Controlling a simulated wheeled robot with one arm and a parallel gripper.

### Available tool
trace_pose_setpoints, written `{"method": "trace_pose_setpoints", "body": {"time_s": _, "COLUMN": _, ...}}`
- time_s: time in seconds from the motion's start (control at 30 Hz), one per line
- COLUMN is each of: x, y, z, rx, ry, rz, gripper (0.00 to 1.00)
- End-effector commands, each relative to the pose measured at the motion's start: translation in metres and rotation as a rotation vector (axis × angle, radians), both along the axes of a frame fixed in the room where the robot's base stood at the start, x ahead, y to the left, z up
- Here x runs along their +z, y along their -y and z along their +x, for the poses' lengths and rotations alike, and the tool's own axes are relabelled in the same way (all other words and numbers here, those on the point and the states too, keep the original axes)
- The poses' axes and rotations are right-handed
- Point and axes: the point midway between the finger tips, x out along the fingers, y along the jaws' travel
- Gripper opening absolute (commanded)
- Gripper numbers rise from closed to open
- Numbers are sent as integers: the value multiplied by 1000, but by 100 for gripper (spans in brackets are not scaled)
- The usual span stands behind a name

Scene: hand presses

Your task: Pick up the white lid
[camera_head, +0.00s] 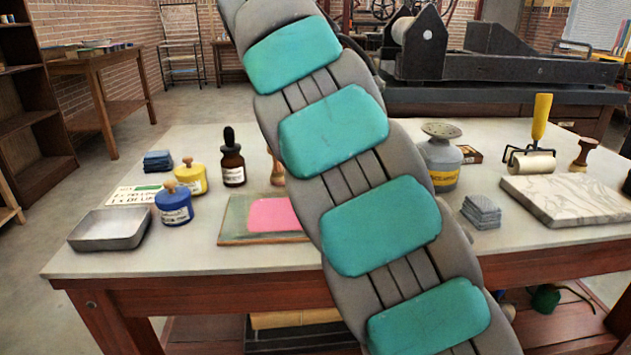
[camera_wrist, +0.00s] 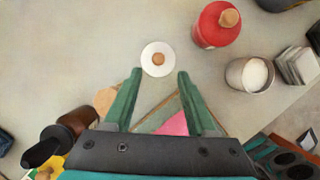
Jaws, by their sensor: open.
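In the wrist view the white lid (camera_wrist: 147,60), a round disc with a small wooden knob, lies on the pale tabletop, knob up. My gripper (camera_wrist: 159,76) is open and empty above the table. The lid shows just beyond the fingertips, roughly centred between them, with no finger seen touching it. In the head view my arm covers the middle of the table, and neither the lid nor my gripper can be seen there.
A red jar (camera_wrist: 214,28) and a metal container (camera_wrist: 240,78) stand right of the lid. The amber bottle (camera_head: 232,166) and the board with a pink patch (camera_head: 280,215) are near my gripper. Grey cloths (camera_head: 481,212) lie farther right. Bare tabletop lies left of the lid.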

Motion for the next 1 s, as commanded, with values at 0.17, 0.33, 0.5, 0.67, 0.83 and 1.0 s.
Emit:
{"method": "trace_pose_setpoints", "body": {"time_s": 0.17, "x": -10, "y": 2, "z": 4, "rx": 0, "ry": 0, "rz": 0, "gripper": 57}}
{"method": "trace_pose_setpoints", "body": {"time_s": 0.33, "x": -21, "y": 7, "z": 9, "rx": -2, "ry": -4, "rz": -1, "gripper": 57}}
{"method": "trace_pose_setpoints", "body": {"time_s": 0.5, "x": -36, "y": 11, "z": 14, "rx": -2, "ry": -2, "rz": -1, "gripper": 57}}
{"method": "trace_pose_setpoints", "body": {"time_s": 0.67, "x": -45, "y": 14, "z": 18, "rx": -1, "ry": 1, "rz": 0, "gripper": 57}}
{"method": "trace_pose_setpoints", "body": {"time_s": 0.83, "x": -46, "y": 14, "z": 18, "rx": 0, "ry": 1, "rz": 0, "gripper": 57}}
{"method": "trace_pose_setpoints", "body": {"time_s": 1.0, "x": -46, "y": 14, "z": 18, "rx": 0, "ry": 1, "rz": 0, "gripper": 46}}
